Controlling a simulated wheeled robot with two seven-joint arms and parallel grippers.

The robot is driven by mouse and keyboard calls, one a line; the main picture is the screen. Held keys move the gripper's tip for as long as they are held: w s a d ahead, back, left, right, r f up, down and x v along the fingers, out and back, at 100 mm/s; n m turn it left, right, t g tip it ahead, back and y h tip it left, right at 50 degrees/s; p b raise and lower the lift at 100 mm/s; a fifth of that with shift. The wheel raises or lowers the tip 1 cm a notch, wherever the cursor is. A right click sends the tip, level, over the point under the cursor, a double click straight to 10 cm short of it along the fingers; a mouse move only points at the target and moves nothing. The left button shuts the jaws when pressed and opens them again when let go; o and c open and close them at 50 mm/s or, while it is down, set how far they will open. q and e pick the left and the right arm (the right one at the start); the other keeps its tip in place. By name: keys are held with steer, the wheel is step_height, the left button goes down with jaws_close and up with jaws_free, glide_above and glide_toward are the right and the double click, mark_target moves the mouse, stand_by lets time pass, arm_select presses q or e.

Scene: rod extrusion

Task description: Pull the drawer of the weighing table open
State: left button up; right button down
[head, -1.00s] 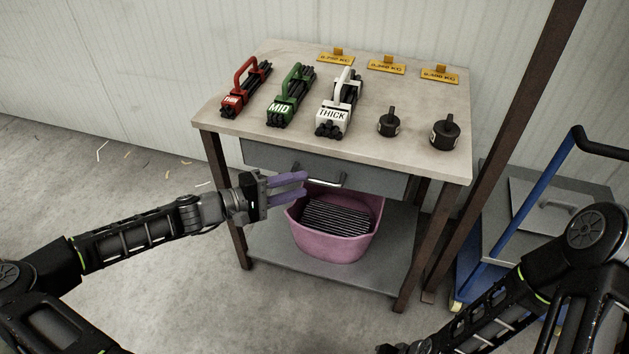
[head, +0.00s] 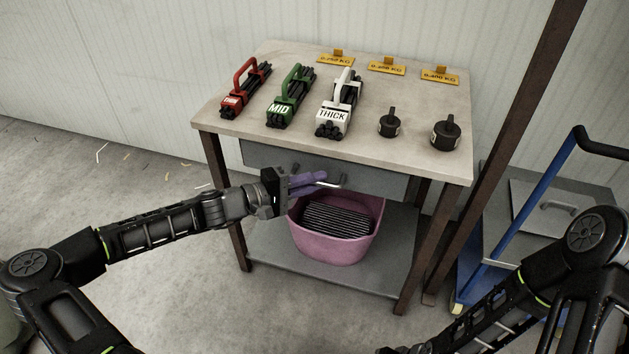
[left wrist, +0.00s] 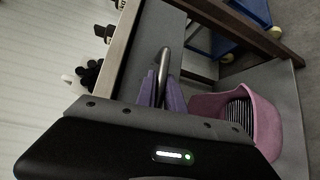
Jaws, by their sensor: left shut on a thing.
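The weighing table (head: 395,82) stands in front of me with its grey drawer (head: 385,182) under the top. The drawer looks closed. Its metal bar handle (head: 337,184) is partly hidden by my left gripper (head: 322,179) in the head view. In the left wrist view the handle (left wrist: 163,60) runs between the purple fingers of my left gripper (left wrist: 162,88), which are shut on it. Of my right arm, only links show at the lower right of the head view; its fingers are not visible.
A pink bin (head: 338,252) with dark rods stands on the lower shelf (head: 270,254), below the drawer. Red, green (head: 290,98) and white rod holders, two black weights and yellow weight signs are on the tabletop. A blue trolley (head: 520,213) and brown post (head: 505,130) are at the right.

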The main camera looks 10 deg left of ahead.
arm_select(q)
jaws_close()
stand_by(1.0)
